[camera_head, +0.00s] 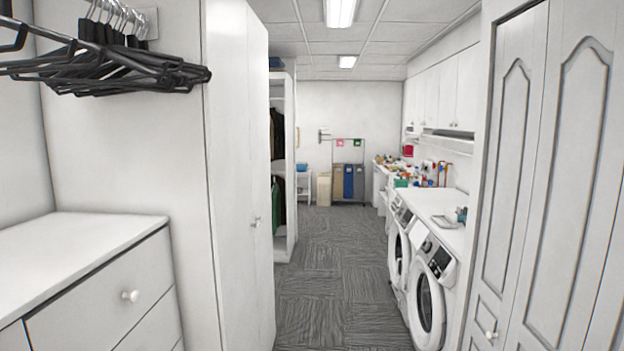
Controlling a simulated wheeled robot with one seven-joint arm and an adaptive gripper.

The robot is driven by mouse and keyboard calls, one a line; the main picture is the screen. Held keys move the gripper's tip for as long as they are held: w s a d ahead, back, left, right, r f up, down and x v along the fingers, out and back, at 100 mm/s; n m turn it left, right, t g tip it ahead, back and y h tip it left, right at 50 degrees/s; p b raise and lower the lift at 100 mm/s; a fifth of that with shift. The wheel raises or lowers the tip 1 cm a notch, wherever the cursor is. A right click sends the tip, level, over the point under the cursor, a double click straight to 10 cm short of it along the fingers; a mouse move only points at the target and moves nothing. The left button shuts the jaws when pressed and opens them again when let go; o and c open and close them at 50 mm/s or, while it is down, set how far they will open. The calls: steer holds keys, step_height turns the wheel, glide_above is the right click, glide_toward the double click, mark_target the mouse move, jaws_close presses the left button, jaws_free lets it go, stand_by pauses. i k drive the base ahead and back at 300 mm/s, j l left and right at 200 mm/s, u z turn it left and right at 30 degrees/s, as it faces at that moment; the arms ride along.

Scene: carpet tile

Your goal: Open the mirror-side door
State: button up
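No mirror shows in the head view, so I cannot tell which door is the mirror-side one. A tall white wardrobe (230,150) stands left of the aisle; its doors look shut, with a small handle (255,221) at mid-height. White panelled folding doors (545,180) fill the right edge, with a round knob (491,335) low down; they look shut, and their right part is cut off by the frame. My gripper is not in view.
A white drawer unit (80,245) and black hangers (110,65) are at the near left. White front-loading washers (425,290) line the right, before a cluttered counter. An open wardrobe (283,165) stands farther left. The grey carpet aisle (330,285) is clear.

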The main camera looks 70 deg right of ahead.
mark_target(259, 72)
steer(key=z, duration=1.95)
steer(key=i+l, duration=0.15)
steer(key=i, duration=0.35)
steer(key=i+l, duration=0.2)
steer(key=i, duration=0.35)
steer(key=i+l+u, duration=0.1)
steer(key=i, duration=0.4)
steer(key=i+l, duration=0.25)
steer(key=i, duration=0.25)
steer(key=i+l, duration=0.2)
steer(key=i, duration=0.35)
steer(key=i+l, duration=0.2)
steer(key=i, duration=0.3)
steer(key=u, duration=0.05)
